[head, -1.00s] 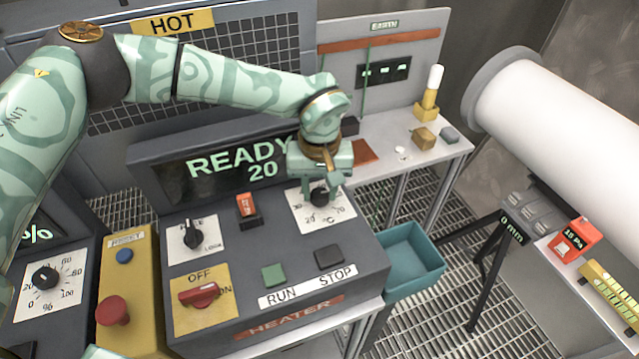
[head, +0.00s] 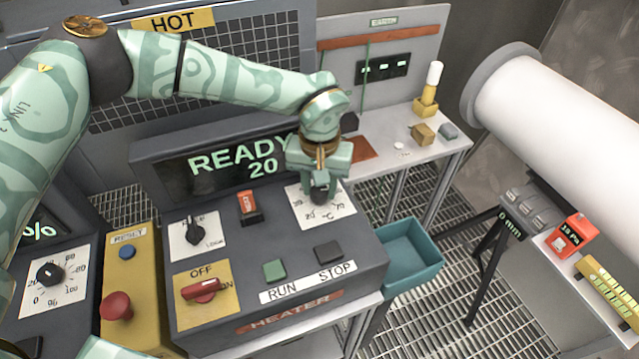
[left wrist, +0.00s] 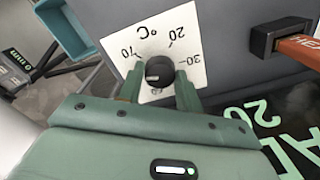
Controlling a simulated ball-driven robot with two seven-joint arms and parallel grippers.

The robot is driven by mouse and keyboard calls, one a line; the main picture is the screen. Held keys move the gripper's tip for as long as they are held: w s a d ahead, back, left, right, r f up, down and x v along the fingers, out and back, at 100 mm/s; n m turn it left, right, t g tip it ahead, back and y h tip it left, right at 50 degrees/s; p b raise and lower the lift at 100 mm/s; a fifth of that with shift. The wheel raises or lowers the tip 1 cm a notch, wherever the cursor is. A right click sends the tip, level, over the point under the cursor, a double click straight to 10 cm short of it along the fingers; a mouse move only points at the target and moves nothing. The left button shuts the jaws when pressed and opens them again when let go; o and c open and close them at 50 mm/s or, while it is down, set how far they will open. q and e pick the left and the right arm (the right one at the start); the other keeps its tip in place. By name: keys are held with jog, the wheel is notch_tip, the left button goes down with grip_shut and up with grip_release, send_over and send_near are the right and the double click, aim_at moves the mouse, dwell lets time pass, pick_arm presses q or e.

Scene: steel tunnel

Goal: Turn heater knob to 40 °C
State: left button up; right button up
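The heater knob (left wrist: 159,71) is dark and round, on a white °C dial plate (head: 339,210) at the heater panel's upper right. The heater display (head: 225,163) reads READY 20. My left gripper (head: 320,193) is at the knob and mostly hides it in the head view. In the left wrist view its green fingers (left wrist: 160,82) stand on either side of the knob, seemingly with narrow gaps. The dial marks 20, 30 and 70 show there; the knob's pointer is not clear. My right gripper is not in view.
The heater panel also has a red OFF/ON switch (head: 202,290), a green RUN button (head: 275,271), a dark STOP button (head: 328,252) and an orange-red switch (head: 248,204). A teal bin (head: 412,259) is at the right. A yellow panel (head: 132,290) with a red button stands at the left.

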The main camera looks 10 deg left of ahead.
aim_at(320, 190)
pick_arm(q)
jog(key=o, duration=0.4)
jog(key=shift+r, duration=0.1)
notch_tip(320, 190, up, 16)
jog(key=shift+r, duration=0.15)
dwell(0.4)
